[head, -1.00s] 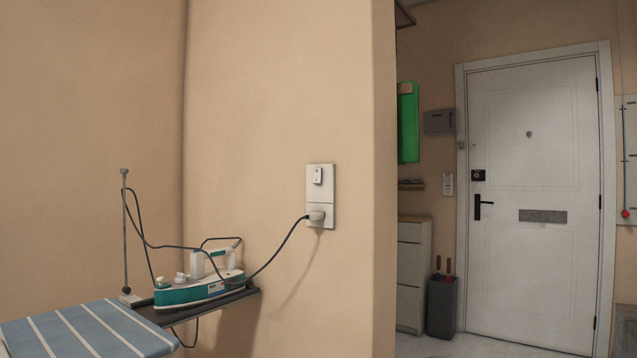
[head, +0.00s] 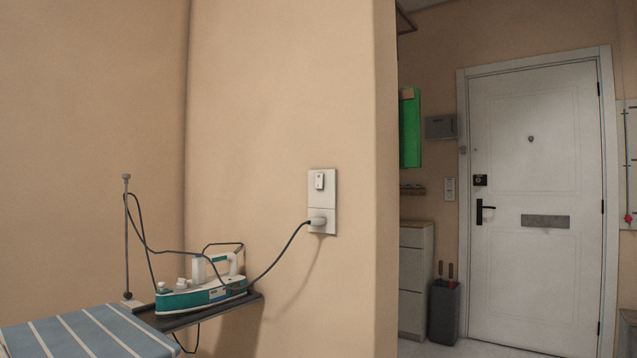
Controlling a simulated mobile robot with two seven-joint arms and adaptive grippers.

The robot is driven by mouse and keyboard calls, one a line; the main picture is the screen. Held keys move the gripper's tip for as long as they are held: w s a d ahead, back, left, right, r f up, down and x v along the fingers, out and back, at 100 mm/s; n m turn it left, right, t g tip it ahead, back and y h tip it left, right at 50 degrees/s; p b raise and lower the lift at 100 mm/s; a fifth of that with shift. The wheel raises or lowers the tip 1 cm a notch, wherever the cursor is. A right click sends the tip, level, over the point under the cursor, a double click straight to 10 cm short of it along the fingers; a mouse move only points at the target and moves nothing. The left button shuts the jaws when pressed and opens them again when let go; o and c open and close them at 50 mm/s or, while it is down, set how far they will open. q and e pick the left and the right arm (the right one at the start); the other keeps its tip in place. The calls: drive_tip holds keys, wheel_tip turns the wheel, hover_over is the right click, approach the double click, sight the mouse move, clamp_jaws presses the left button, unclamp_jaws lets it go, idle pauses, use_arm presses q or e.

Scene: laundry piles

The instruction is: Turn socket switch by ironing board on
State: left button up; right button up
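A white wall plate (head: 329,196) is on the beige wall, right of the ironing board. Its upper half holds the small socket switch (head: 319,181); whether it is on or off is too small to tell. The lower half holds a plug (head: 317,221) with a dark cord (head: 279,257) running to the iron. The teal and white iron (head: 201,292) rests on the dark end shelf of the blue striped ironing board (head: 92,333). Neither of my grippers shows in the head view.
A thin cord-holder rod (head: 126,237) stands at the board's end. The wall ends in a corner right of the plate. Beyond it are a white door (head: 535,200), a cabinet (head: 414,280) and a dark umbrella bin (head: 444,311). The space before the plate looks clear.

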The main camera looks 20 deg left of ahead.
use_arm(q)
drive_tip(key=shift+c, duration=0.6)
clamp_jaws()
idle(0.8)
